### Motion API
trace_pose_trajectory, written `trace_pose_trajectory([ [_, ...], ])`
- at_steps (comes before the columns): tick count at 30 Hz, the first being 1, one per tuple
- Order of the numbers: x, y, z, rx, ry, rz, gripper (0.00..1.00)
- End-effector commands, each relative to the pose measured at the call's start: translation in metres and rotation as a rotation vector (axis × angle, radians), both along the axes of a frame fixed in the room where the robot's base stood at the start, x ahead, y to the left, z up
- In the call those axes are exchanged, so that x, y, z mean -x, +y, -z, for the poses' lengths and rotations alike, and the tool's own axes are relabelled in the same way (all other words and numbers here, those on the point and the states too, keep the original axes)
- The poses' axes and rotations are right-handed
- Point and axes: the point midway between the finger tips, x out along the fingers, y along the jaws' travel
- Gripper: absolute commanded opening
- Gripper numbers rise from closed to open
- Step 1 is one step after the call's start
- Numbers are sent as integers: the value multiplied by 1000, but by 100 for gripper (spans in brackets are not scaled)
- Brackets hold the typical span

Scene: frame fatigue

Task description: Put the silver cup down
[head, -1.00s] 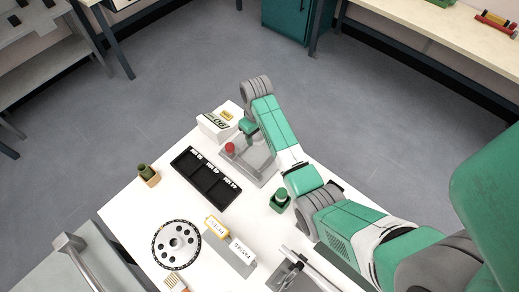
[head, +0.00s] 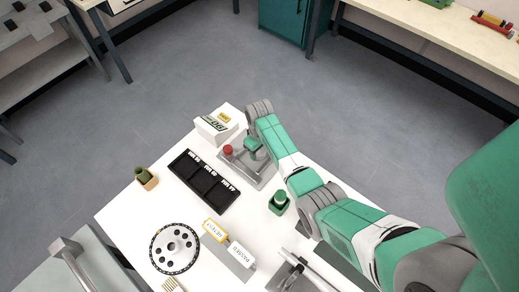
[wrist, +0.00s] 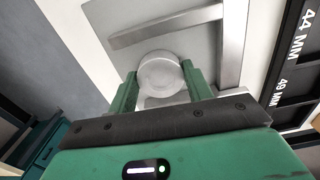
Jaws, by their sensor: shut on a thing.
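The silver cup (wrist: 160,76) is a round, pale metal piece between the two green fingers in the wrist view. My gripper (wrist: 159,70) is shut on it. Below it in the wrist view is a grey metal plate with raised bars (wrist: 233,45). In the head view my gripper (head: 253,147) is over the grey fixture (head: 240,171), which has a red knob (head: 228,150). The cup is mostly hidden there, and I cannot tell whether it touches the plate.
A black tray with labelled compartments (head: 204,180) lies left of the fixture. A white box (head: 216,127) stands behind it. A green piece (head: 279,200), a round disc with holes (head: 174,248) and two label stands (head: 228,246) are on the white table.

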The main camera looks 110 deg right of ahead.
Motion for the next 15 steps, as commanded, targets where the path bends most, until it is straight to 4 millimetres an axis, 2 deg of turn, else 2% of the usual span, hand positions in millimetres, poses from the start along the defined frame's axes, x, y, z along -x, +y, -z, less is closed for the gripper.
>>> trace_pose_trajectory([
  [9,0,0,4,0,0,0,28],
  [10,0,0,2,1,0,0,56],
  [12,0,0,2,1,1,0,70],
  [15,0,0,2,1,1,0,72],
])
